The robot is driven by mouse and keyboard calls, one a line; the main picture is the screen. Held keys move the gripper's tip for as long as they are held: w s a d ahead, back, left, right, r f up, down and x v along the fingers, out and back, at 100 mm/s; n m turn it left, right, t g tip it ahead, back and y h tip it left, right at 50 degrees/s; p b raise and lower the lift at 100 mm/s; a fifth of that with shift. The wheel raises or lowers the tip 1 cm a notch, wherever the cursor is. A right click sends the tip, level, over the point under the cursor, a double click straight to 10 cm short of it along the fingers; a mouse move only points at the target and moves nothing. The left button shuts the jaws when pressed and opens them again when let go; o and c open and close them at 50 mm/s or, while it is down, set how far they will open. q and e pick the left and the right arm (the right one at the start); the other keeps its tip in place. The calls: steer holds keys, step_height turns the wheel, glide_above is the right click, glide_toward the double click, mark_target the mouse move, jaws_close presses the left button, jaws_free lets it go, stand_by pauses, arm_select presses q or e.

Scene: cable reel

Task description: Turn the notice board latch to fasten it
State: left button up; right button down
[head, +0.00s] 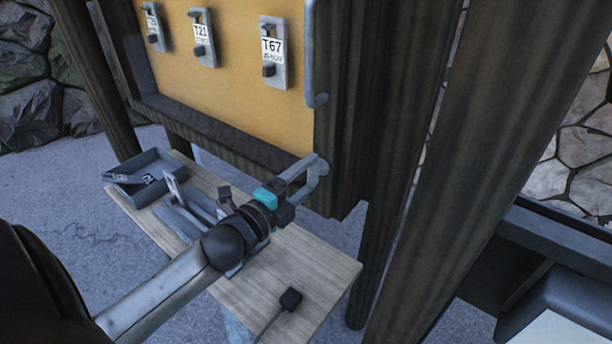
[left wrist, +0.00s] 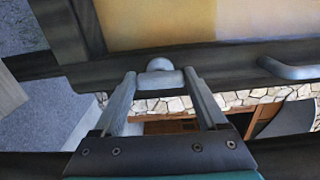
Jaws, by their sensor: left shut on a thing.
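The notice board (head: 235,75) has a yellow panel in a dark wooden frame and fills the upper middle of the head view. My left gripper (head: 312,172) is at the lower right corner of its frame. In the left wrist view, a small grey piece with a rounded end, apparently the latch (left wrist: 160,67), sits between the two fingertips (left wrist: 160,82). The fingers are closed on it. In the head view the latch is mostly hidden by the fingers, so its angle is hard to tell. My right gripper is not in view.
A grey bar handle (head: 311,60) runs along the board's right side and shows in the left wrist view (left wrist: 290,69). Labelled tags, including T67 (head: 272,50), hang on the panel. Below stands a wooden table (head: 325,265) with a grey tray (head: 122,172). A thick post (head: 470,170) stands right.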

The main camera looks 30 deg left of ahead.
arm_select(q)
steer(key=shift+n, duration=0.3)
steer(key=o, duration=1.3)
steer(key=shift+s+f, duration=0.1)
steer(key=shift+s, duration=0.35)
steer(key=s+a+b, duration=0.1)
steer(key=s+b, duration=0.2)
steer(key=s, duration=1.1)
steer(key=shift+s, duration=0.15)
steer(key=shift+a, duration=0.1)
